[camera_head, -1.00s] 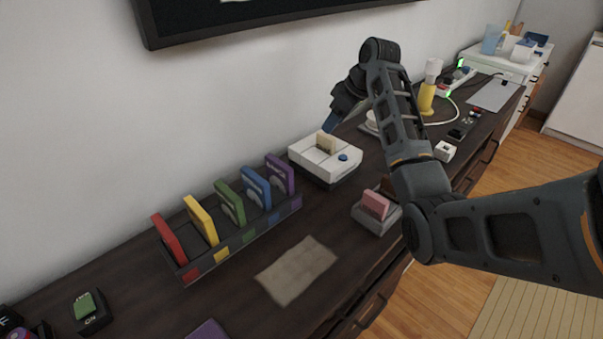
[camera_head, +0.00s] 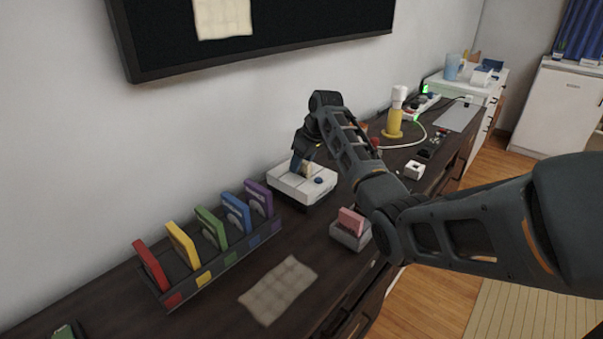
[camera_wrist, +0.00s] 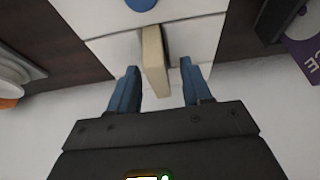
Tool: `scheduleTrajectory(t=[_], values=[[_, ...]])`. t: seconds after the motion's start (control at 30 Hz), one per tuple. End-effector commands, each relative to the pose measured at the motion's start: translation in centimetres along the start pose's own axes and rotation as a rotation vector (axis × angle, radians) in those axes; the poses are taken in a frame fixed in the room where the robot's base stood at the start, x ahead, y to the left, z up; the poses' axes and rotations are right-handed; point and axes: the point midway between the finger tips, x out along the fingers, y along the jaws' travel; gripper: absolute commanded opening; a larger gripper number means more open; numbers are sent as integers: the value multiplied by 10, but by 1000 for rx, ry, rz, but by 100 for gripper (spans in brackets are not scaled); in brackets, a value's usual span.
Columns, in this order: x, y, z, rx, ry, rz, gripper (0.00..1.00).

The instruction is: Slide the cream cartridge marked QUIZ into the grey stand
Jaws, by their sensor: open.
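The cream cartridge (camera_head: 298,167) stands in the top of the white console (camera_head: 318,194). It also shows edge-on in the wrist view (camera_wrist: 154,62); its QUIZ marking cannot be seen. My gripper (camera_wrist: 159,68) is open, with one blue finger on each side of the cartridge and visible gaps between. In the head view my gripper (camera_head: 304,165) is over the console, partly hiding the cartridge. The grey stand (camera_head: 344,239) is on the dark cabinet top near its front edge, with a pink cartridge (camera_head: 351,220) in it.
A dark rack (camera_head: 226,262) holds red, yellow, green, blue and purple cartridges left of the console. A beige cloth (camera_head: 278,290) lies in front of it. A yellow-and-white bottle (camera_head: 394,115) and a small white block (camera_head: 414,169) are to the right. A wall screen hangs above.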

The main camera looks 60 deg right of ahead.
Motion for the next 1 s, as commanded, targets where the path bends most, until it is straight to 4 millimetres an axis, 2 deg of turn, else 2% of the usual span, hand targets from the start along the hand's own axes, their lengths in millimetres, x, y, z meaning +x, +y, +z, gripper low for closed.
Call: scheduleTrajectory(t=[0.23, 0.73, 1.0], values=[[1, 0, 0, -1, 1, 0, 47], [1, 0, 0, -1, 1, 0, 0], [0, 0, -1, -1, 1, 1, 0]])
